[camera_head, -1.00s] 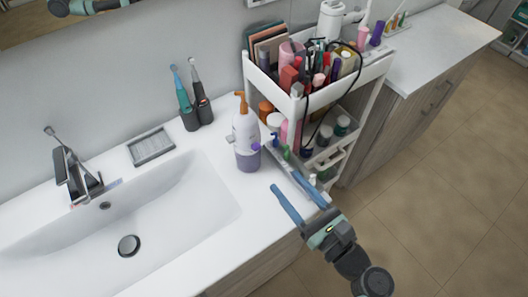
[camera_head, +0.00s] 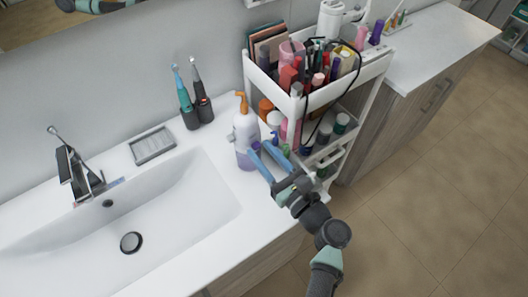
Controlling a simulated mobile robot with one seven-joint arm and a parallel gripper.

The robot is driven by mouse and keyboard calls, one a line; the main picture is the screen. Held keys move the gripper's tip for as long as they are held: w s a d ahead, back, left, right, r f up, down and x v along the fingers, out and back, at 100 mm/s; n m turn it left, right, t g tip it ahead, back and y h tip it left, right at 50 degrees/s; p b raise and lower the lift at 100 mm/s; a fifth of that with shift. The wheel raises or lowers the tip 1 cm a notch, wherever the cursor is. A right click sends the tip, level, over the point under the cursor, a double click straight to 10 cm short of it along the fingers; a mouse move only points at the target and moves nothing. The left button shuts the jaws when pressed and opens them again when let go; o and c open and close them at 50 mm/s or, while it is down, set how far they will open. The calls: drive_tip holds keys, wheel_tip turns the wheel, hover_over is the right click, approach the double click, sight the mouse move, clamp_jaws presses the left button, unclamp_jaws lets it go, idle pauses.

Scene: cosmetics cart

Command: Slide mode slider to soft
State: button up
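No mode slider can be made out at this size. A white and purple bottle with an orange pump (camera_head: 246,128) stands upright on the counter between the sink and the cart. My gripper (camera_head: 259,150), with two blue fingers, is at the bottle's lower right side. The fingers are apart, with no object clearly held between them. They hide part of the bottle's lower right side, and I cannot tell whether they touch it. Two electric toothbrushes, one teal (camera_head: 184,100) and one dark grey (camera_head: 202,97), stand upright behind the sink.
A white cart (camera_head: 318,102) full of cosmetics stands close on the right, with small bottles on its lower shelf. The sink (camera_head: 170,222) lies to the left, with a faucet (camera_head: 80,178) and a grey soap dish (camera_head: 152,146). Bare counter lies in front of the bottle.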

clamp_jaws()
idle(1.1)
